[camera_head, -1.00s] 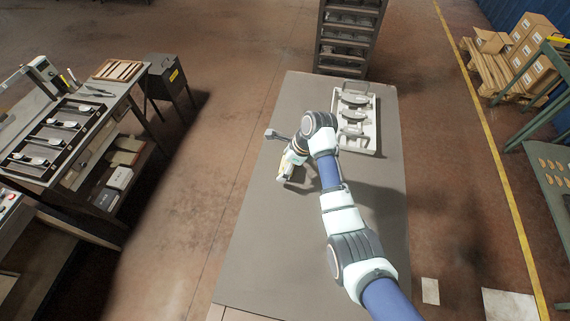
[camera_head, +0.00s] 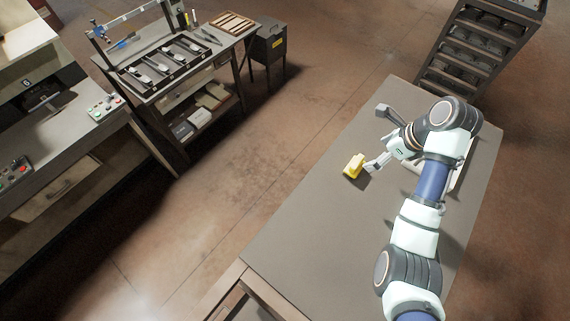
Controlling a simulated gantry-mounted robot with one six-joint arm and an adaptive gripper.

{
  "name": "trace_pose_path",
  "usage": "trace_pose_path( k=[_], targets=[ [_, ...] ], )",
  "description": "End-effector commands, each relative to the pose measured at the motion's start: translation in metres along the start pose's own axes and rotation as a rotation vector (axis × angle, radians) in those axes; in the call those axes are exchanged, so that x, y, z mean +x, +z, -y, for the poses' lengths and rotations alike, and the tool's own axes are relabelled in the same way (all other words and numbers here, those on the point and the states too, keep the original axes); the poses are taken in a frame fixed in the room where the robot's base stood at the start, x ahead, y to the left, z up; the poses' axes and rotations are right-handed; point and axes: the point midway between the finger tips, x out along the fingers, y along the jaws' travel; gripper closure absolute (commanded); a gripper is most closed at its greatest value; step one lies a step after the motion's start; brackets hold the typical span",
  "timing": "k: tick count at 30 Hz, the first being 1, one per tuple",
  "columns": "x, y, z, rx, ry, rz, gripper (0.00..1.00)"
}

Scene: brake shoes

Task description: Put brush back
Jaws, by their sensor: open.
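A small yellow object (camera_head: 353,166), perhaps the brush, is at the left part of the grey table (camera_head: 310,215). My gripper (camera_head: 368,168) is open, low over the table, with its fingers just right of the yellow object. I cannot tell whether they touch it. The bristles cannot be made out. My wrist and forearm hide the table to the right, including most of a pale tray (camera_head: 460,172).
A workbench at upper left holds a dark compartment tray (camera_head: 150,86), a slatted wooden tray (camera_head: 232,22) and small upright tools. A dark bin (camera_head: 268,46) stands beside it. A shelf rack (camera_head: 478,45) stands behind the table. The table's near left part is clear.

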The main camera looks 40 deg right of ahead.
Motion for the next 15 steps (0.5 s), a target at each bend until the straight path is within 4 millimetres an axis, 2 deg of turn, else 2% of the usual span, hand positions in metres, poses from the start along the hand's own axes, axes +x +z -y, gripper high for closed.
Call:
trace_pose_path(
  k=[5,8,11,12,14,15],
  targets=[
    [0.001,0.002,-0.001,-0.011,-0.002,0.0,0.01],
    [0.016,0.026,-0.019,-0.177,-0.031,0.004,0.01],
    [0.042,0.083,-0.07,-0.615,-0.12,0.011,0.01],
    [0.052,0.11,-0.101,-0.85,-0.173,0.013,0.01],
    [0.06,0.146,-0.156,-1.23,-0.271,0.011,0.01],
    [0.06,0.166,-0.195,-1.482,-0.347,0.005,0.01]
  ],
)
